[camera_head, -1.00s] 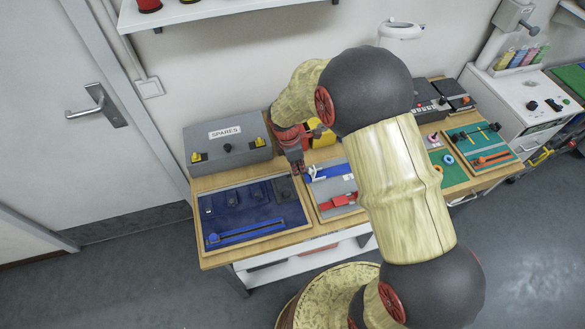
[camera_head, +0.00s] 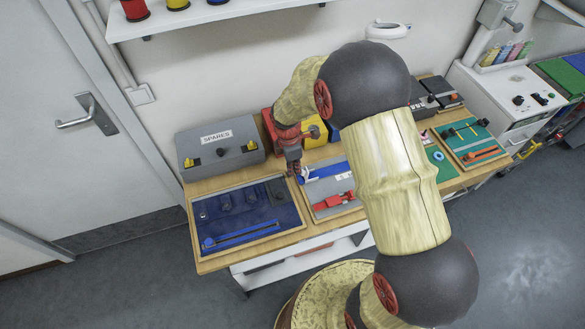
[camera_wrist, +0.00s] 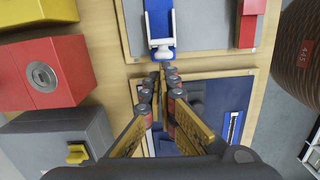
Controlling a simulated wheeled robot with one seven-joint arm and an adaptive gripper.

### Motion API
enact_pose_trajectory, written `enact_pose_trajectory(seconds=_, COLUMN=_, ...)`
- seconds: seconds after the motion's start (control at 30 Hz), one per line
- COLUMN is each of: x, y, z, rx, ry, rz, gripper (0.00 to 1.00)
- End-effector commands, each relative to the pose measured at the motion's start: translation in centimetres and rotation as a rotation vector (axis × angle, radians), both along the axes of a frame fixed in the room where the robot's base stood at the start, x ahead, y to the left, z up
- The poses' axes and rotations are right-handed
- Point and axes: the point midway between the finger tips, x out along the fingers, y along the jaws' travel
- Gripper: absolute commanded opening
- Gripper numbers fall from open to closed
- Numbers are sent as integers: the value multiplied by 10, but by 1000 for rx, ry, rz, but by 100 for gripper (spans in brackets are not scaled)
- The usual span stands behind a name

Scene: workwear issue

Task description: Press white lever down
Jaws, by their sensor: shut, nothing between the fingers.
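The white lever (camera_wrist: 162,46) is at the near end of a blue fixture (camera_wrist: 159,18) in the wrist view. The fixture is mounted on a grey board (camera_wrist: 205,38). In the head view the blue fixture (camera_head: 326,171) lies just right of my gripper (camera_head: 294,169), and the lever is mostly hidden or too small to make out there. In the wrist view my gripper (camera_wrist: 162,72) is shut and empty, its fingertips just short of the lever's end. I cannot tell whether they touch it or at what height they are.
A blue tray board (camera_head: 280,225) lies left of the fixture's board. A grey SPARES box (camera_head: 220,148) and a red box (camera_wrist: 42,75) stand behind. A red clamp (camera_head: 335,201) sits in front of the blue fixture. A teal board (camera_head: 474,140) lies at the right.

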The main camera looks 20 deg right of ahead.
Motion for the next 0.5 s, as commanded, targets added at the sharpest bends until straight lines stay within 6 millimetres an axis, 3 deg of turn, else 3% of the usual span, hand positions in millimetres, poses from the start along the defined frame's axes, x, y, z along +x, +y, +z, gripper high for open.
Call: enact_pose_trajectory(seconds=0.5, x=0, y=-8, z=5, rx=108, ry=0, rz=-4, gripper=0)
